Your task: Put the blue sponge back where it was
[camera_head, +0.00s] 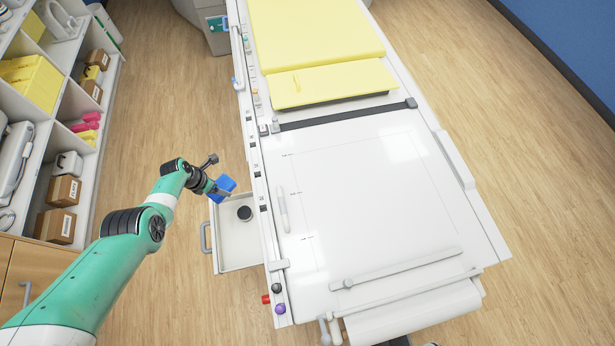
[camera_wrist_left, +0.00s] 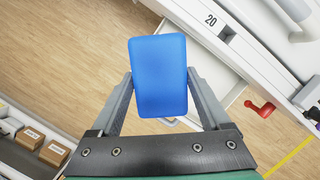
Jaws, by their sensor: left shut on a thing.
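The blue sponge (camera_head: 226,184) is held in my left gripper (camera_head: 222,190), above the far end of an open white drawer (camera_head: 238,256). In the left wrist view the sponge (camera_wrist_left: 158,76) sits between the two fingers of my left gripper (camera_wrist_left: 160,90), which press on its sides. The drawer is pulled out from the left side of the white table and holds a dark round object (camera_head: 244,213). In the left wrist view the sponge hides part of the drawer. My right gripper does not show.
The white table (camera_head: 370,200) with yellow pads (camera_head: 315,35) stands right of the drawer. Shelves (camera_head: 70,120) with boxes are at the left. A red knob (camera_head: 266,299) and a purple knob (camera_head: 280,309) are at the table's near left corner. Wooden floor lies between shelves and table.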

